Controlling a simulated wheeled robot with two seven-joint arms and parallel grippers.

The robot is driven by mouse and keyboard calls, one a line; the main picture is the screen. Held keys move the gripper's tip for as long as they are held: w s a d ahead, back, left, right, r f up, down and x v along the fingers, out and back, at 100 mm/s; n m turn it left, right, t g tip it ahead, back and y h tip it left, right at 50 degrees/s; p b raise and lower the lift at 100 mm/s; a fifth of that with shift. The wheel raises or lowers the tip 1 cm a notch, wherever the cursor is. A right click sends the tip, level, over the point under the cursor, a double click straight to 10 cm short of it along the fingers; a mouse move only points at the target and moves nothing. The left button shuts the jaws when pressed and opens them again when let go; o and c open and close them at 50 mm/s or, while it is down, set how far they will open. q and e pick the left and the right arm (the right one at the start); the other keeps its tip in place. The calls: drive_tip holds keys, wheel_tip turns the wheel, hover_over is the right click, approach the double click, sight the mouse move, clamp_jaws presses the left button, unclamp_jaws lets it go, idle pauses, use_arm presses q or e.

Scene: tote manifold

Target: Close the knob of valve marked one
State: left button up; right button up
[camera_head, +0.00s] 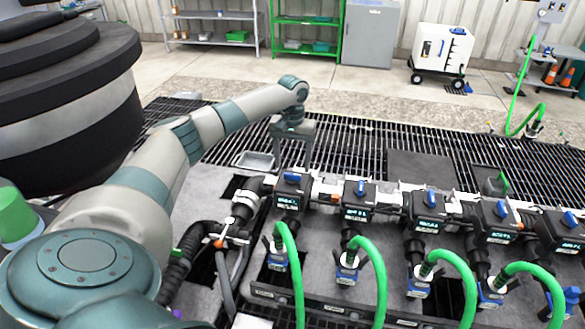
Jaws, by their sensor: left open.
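A row of several dark valve boxes runs across the manifold, each with a blue knob on top. The leftmost valve (293,192) has its blue knob (291,177). To its right are a second valve (357,199) and a third valve (428,213), then more. Their labels are too small to read, so I cannot tell which is marked one. My left gripper (293,161) points down just behind the leftmost valve in the picture, its two fingers apart and empty. It appears not to touch the knob. My right gripper is out of view.
Green hoses (373,262) arch from the fittings in front of the valves. A black hose with an orange-handled fitting (219,242) lies left of the manifold. A large dark round vessel (60,110) stands at the left. Dark floor grating (357,142) lies open behind the valves.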

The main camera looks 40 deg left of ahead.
sight(293, 174)
use_arm(q)
drive_tip(key=shift+f+p, duration=0.35)
drive_tip(key=shift+f, duration=1.75)
drive_tip(key=c, duration=1.1)
